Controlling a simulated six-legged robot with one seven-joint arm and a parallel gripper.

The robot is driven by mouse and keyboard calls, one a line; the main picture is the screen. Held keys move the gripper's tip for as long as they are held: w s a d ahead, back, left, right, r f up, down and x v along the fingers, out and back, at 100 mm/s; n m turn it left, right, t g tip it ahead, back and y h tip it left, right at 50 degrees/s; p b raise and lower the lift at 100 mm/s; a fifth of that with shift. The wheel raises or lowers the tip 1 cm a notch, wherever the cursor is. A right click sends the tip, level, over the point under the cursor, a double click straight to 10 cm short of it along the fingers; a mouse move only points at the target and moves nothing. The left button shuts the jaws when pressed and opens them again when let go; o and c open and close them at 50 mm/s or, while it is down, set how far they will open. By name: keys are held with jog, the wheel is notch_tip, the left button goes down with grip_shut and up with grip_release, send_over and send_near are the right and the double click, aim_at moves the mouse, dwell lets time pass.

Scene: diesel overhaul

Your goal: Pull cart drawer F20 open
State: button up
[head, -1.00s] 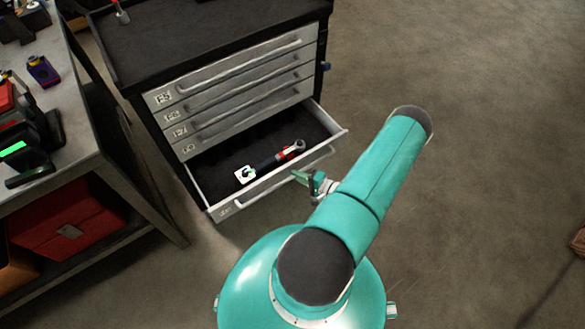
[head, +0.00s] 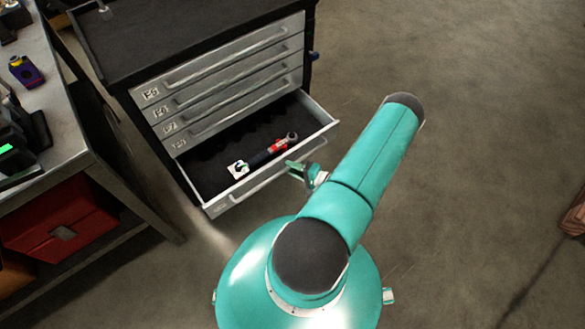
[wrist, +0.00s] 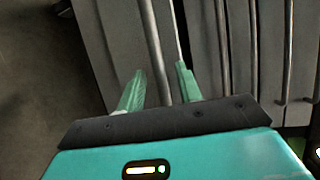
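The grey tool cart has a stack of drawers. Its lowest visible drawer (head: 325,120) stands pulled out, with a tag too small to read. A wrench-like tool with a red band (head: 265,153) lies inside it. My gripper (head: 298,168) is at the right part of that drawer's front handle (head: 252,187). In the wrist view, a long handle bar (wrist: 154,50) runs between the two fingers of my gripper (wrist: 158,88). The fingers are apart, with narrow gaps visible beside the bar. The teal arm hides part of the floor by the cart.
The closed drawers above (head: 225,85) have long bar handles. A workbench (head: 62,140) with a red box (head: 60,225) on its lower shelf stands left of the cart. The floor (head: 470,160) to the right is mostly clear, with a brown object (head: 574,215) at the edge.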

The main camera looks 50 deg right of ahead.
jog(key=v, duration=1.3)
jog(key=shift+s, duration=0.15)
jog(key=w+a+r+n+g+y, duration=0.2)
jog(key=w+a+r+n+g, duration=0.15)
jog(key=w+r, duration=0.4)
jog(key=w+a+r+n+g+y, duration=0.2)
jog(key=w+a+r+n+g, duration=0.15)
jog(key=r, duration=0.75)
jog(key=w+a+r+n+g+y, duration=0.3)
jog(key=w+r+n+g, duration=0.15)
jog(key=w+r, duration=0.4)
jog(key=s+a+r+n+h, duration=0.3)
jog(key=a+r+h, duration=0.1)
jog(key=a+r, duration=0.8)
jog(key=s+a+r+n+t+h, duration=0.1)
jog(key=s+a+r+n+h, duration=0.2)
jog(key=a+r, duration=0.9)
jog(key=shift+s+r+h, duration=0.2)
jog(key=shift+r+h, duration=0.75)
jog(key=shift+h, duration=0.05)
